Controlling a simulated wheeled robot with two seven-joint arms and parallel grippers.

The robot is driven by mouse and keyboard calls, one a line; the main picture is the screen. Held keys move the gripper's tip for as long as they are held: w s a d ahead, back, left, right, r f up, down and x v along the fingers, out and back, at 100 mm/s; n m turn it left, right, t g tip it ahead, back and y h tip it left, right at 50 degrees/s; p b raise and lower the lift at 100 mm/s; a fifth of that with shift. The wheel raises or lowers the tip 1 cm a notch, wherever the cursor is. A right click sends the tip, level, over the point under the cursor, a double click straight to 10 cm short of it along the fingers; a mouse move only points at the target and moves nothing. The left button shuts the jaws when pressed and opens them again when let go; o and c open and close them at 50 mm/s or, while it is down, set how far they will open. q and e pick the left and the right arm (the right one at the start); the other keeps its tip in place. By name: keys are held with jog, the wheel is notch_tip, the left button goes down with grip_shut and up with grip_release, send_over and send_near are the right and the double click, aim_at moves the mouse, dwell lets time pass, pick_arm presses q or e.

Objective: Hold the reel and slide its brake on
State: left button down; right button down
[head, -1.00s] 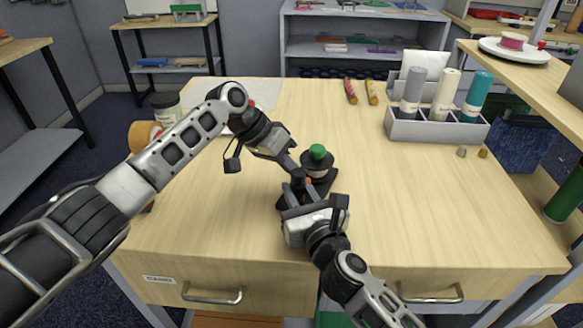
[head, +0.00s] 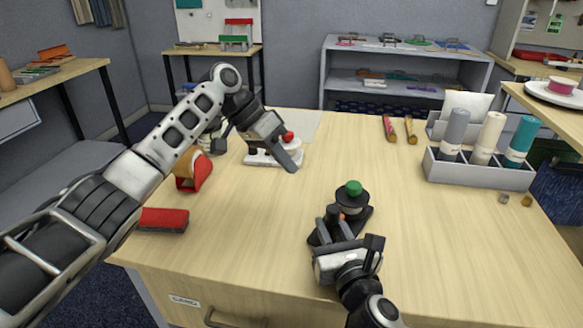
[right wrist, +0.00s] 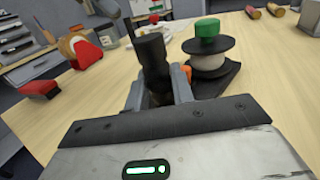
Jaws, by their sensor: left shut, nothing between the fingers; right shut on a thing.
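The reel (head: 352,203) stands upright, with black flanges, a pale core and a green knob on top. Its black base (right wrist: 232,78) lies on the table. A black upright post (right wrist: 152,62) rises beside the spool. My right gripper (head: 342,246) is shut on this post, its fingers on either side of it in the right wrist view (right wrist: 158,90). A small orange part (right wrist: 187,72), which may be the brake, shows between post and spool, partly hidden by a finger. My left gripper (head: 292,164) is shut and empty, above the table, behind and left of the reel, apart from it.
A white device with a red ball (head: 288,136) stands behind my left gripper. An orange-and-red roll (head: 193,172) and a red block (head: 163,220) are at the left. A grey holder (head: 480,172) with rolls stands back right.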

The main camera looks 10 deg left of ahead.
jog(key=c, duration=1.1)
grip_release()
